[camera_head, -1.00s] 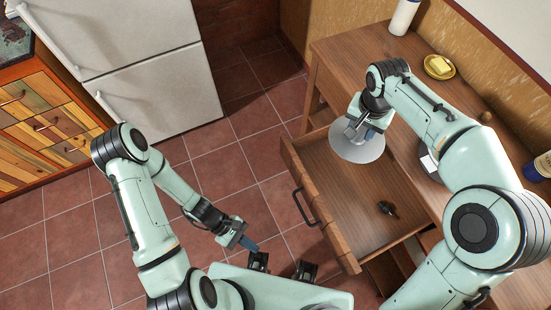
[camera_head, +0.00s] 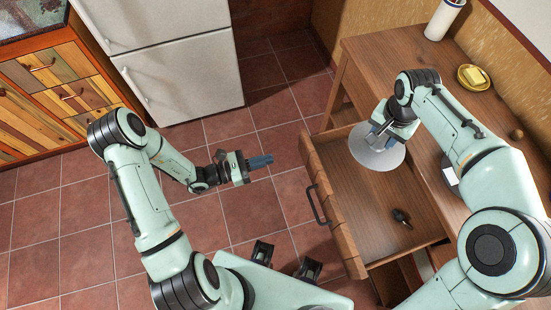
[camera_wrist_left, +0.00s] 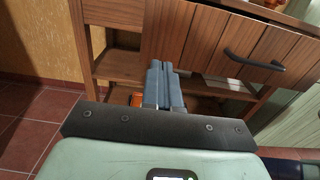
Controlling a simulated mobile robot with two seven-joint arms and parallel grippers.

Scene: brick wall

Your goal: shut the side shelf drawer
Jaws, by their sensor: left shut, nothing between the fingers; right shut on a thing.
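The wooden drawer (camera_head: 345,215) stands pulled out of the wooden side shelf (camera_head: 375,50), its front and dark handle (camera_head: 318,205) facing left. The drawer front and handle (camera_wrist_left: 255,62) also show in the left wrist view. My left gripper (camera_head: 270,160) is shut and empty, left of the drawer front and apart from it. Its closed fingers (camera_wrist_left: 163,65) point toward the shelf in the wrist view. My right gripper (camera_head: 383,140) is shut on a round grey disc (camera_head: 377,158), like a plate or lid, over the drawer's far end. Its fingertips are partly hidden.
A small dark object (camera_head: 401,217) lies in the drawer. A yellow dish (camera_head: 473,77) and a white bottle (camera_head: 444,18) stand on the shelf top. A fridge (camera_head: 175,60) and patterned cabinet (camera_head: 60,95) are at back left. Tiled floor (camera_head: 265,205) is free left of the drawer.

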